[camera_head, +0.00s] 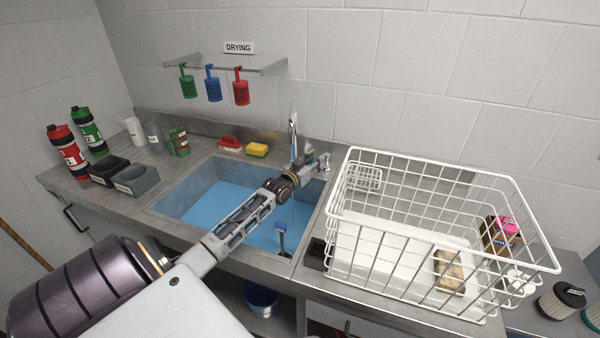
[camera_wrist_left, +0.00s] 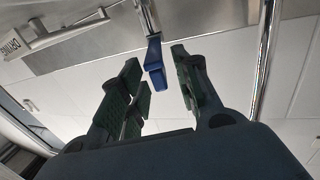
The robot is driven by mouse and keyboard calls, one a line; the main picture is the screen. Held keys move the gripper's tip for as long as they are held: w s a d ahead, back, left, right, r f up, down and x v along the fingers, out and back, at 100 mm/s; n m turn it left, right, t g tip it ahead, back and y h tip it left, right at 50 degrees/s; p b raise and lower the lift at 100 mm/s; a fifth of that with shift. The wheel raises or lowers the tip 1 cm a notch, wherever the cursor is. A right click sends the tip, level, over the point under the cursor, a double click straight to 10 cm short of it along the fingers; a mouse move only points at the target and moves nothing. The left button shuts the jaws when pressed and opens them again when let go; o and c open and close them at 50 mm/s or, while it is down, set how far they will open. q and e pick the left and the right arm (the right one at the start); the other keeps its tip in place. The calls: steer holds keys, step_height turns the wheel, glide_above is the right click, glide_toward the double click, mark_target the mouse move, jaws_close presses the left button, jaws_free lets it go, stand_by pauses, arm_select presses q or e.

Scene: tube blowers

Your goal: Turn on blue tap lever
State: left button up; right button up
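The blue tap lever (camera_wrist_left: 154,62) shows in the left wrist view, on the end of a metal stem. It lies between the tips of my left gripper (camera_wrist_left: 157,75), with a gap on each side. My left gripper is open and holds nothing. In the head view my left gripper (camera_head: 305,163) is at the back right of the sink, next to the chrome tap (camera_head: 293,137). The blue lever cannot be made out there, where the gripper covers part of the tap. My right gripper is not in view.
The sink (camera_head: 185,185) has a blue bottom, and a brush (camera_head: 281,230) stands at its front right. A white wire basket (camera_head: 440,165) stands close to the right of my gripper. A yellow sponge (camera_head: 257,149) and a red brush (camera_head: 230,143) lie behind the sink.

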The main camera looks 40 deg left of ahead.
arm_select(q)
steer(key=s, duration=1.1)
steer(key=shift+d, duration=0.25)
stand_by(0.3)
steer(key=shift+r, duration=0.1)
stand_by(0.3)
stand_by(0.4)
